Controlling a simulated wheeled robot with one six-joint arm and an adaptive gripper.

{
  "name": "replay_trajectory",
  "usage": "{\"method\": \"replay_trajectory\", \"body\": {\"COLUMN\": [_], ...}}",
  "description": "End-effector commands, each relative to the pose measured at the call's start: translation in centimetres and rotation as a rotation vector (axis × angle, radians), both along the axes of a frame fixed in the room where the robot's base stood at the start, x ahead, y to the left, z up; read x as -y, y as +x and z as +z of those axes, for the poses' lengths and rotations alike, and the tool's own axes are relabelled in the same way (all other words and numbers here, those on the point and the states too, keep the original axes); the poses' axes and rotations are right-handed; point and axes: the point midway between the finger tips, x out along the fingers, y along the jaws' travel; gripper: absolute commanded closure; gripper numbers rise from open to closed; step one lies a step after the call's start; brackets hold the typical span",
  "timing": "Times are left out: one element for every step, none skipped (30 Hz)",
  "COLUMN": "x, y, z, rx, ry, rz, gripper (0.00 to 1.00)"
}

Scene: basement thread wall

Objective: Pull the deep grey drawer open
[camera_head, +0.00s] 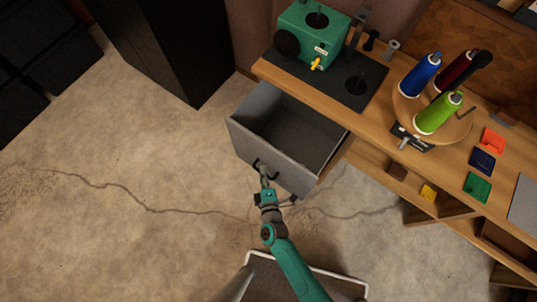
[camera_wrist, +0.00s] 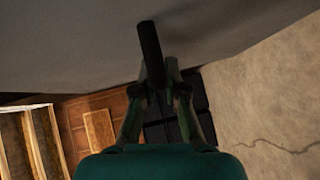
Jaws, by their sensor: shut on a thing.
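The deep grey drawer (camera_head: 247,145) stands pulled well out from under the wooden bench in the head view. Its inside shows and looks empty. Its dark bar handle (camera_head: 259,170) is on the front face. My gripper (camera_head: 265,178) is at this handle, on the front side of the drawer. In the wrist view the grey drawer front (camera_wrist: 80,50) fills the top, and the dark handle (camera_wrist: 149,42) passes between the fingers of my gripper (camera_wrist: 158,75), which are shut on it. The exact finger contact is partly hidden.
The wooden bench (camera_head: 390,128) holds a green machine (camera_head: 312,35), a spool stand with blue (camera_head: 419,75), dark red and lime (camera_head: 438,113) thread cones, and coloured swatches. A black cabinet (camera_head: 165,50) stands at the back left. The concrete floor (camera_head: 130,160) left of the drawer is clear.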

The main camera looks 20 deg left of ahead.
Motion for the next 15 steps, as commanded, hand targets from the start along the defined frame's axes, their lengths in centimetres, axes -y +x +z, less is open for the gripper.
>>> {"method": "replay_trajectory", "body": {"x": [-0.13, -0.17, -0.24, -0.27, -0.30, -0.31, -0.31, -0.31, -0.31, -0.31, -0.31, -0.31, -0.31, -0.30, -0.31], "y": [-0.37, -0.49, -0.62, -0.70, -0.76, -0.81, -0.83, -0.84, -0.85, -0.85, -0.85, -0.84, -0.84, -0.84, -0.84], "z": [-0.08, -0.07, -0.06, -0.05, -0.05, -0.05, -0.05, -0.05, -0.05, -0.05, -0.05, -0.05, -0.05, -0.05, -0.05], "rx": [-0.002, -0.002, -0.001, 0.000, 0.000, 0.000, -0.001, -0.001, -0.001, -0.001, -0.001, -0.001, -0.001, -0.001, -0.001], "ry": [0.000, 0.000, 0.000, -0.001, -0.001, -0.001, 0.000, 0.000, 0.000, 0.000, 0.000, 0.000, 0.000, 0.000, 0.000], "rz": [0.002, 0.002, 0.002, 0.002, 0.002, 0.001, 0.001, 0.001, 0.000, 0.000, 0.000, 0.000, 0.000, 0.000, 0.000], "gripper": [1.00, 1.00, 1.00, 1.00, 1.00, 1.00, 1.00, 1.00, 1.00, 1.00, 1.00, 1.00, 1.00, 1.00, 1.00]}}
